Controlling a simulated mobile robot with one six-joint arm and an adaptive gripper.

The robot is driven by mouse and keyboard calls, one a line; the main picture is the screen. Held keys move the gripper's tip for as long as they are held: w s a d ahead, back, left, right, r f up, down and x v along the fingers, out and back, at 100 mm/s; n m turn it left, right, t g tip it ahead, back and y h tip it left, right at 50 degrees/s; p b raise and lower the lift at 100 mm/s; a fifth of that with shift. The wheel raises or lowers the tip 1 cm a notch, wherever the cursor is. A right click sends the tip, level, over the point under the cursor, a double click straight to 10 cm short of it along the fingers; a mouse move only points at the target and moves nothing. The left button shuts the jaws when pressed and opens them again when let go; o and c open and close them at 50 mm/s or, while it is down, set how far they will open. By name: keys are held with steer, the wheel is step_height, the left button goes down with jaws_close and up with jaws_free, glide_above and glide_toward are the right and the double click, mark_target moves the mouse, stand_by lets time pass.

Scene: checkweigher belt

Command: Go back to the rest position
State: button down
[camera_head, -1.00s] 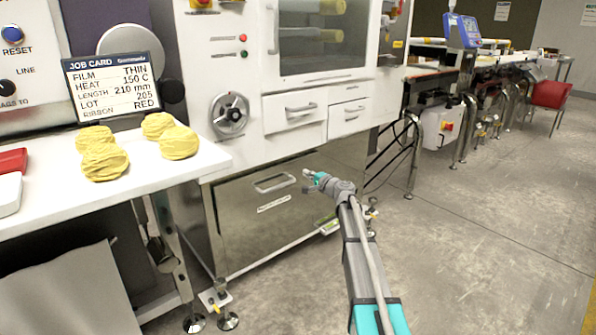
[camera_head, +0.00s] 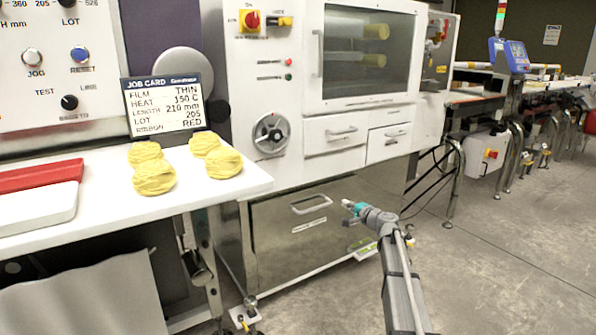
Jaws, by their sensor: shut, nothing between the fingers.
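My gripper (camera_head: 347,207) is at the end of my arm, right of centre in the head view. It is small in the picture, shut and empty. It hangs over the floor in front of the steel lower drawer of the white machine, well right of the white table. Nothing touches it that I can see.
A white table (camera_head: 95,219) at the left holds several yellow bundles (camera_head: 154,177), a job card (camera_head: 164,104) and a red and white tray (camera_head: 40,198). The white machine (camera_head: 300,110) stands behind. The grey floor (camera_head: 490,270) at the right is open.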

steer(key=s+a+f+n+g+h+p, duration=0.15)
steer(key=s+a+f+n+g, duration=0.3)
steer(key=s, duration=0.55)
steer(key=s+a+f+n+g+p, duration=0.25)
steer(key=s+a+n+g, duration=0.2)
steer(key=s+a, duration=0.45)
steer(key=s+d+n+g+h+p, duration=0.1)
steer(key=s+d+g+h+p, duration=0.2)
steer(key=s, duration=0.8)
steer(key=s+d+n+g+h+p, duration=0.1)
steer(key=s+g+h+p, duration=0.25)
steer(key=s, duration=0.85)
step_height(320, 180, up, 37)
steer(key=p, duration=3.6)
steer(key=shift+w+d+f+h+p, duration=0.15)
steer(key=shift+w+d+h+p, duration=0.05)
steer(key=shift+w+h+p, duration=0.15)
steer(key=shift+t, duration=0.25)
step_height(320, 180, up, 17)
steer(key=p, duration=1.7)
